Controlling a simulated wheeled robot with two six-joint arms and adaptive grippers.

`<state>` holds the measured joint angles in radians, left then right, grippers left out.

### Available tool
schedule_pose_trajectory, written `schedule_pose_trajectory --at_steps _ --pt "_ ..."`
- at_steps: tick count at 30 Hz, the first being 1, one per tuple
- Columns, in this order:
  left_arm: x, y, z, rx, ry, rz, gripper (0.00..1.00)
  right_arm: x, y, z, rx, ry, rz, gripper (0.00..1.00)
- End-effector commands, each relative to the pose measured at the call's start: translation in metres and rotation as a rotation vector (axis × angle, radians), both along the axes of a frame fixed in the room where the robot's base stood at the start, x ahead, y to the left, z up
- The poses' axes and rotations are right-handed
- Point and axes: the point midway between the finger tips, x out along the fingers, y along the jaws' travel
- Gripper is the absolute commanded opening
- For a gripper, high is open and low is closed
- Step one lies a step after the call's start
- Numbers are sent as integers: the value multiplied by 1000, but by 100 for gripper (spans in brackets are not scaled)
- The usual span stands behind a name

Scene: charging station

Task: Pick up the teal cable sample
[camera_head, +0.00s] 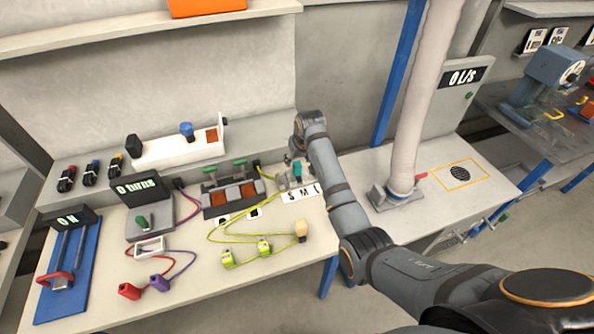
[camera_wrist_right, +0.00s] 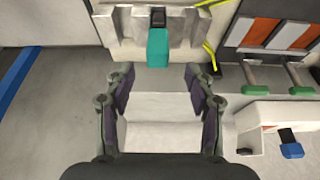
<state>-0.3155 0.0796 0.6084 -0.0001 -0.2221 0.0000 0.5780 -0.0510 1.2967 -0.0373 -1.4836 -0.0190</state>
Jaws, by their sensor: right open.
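The teal cable sample (camera_wrist_right: 157,47) hangs from a dark clip in a pale holder at the top of the right wrist view. It also shows small in the head view (camera_head: 297,169), beside the S M L card (camera_head: 302,194). My right gripper (camera_wrist_right: 158,80) is open and empty. In the right wrist view its fingertips lie just below the sample, one to either side of its line, and do not touch it. In the head view the gripper is small and partly hidden by my arm. My left gripper is not in view.
A thick pale hose (camera_head: 415,110) rises on the right.

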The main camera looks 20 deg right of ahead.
Motion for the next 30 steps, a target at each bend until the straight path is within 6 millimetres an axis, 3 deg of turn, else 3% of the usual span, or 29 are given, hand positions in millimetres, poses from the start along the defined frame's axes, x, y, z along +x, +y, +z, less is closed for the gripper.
schedule_pose_trajectory --at_steps 5,9,15,22,30 --pt "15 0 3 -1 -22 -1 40 3 -1 -5 0 0 0 55" --pt "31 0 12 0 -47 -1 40 12 -3 -23 -1 3 0 55" --pt "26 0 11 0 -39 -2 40 21 -2 -47 0 -1 0 55" --pt "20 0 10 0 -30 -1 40 22 -2 -49 0 -1 -1 55" --pt "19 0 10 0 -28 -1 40 22 -2 -49 0 -1 0 21"
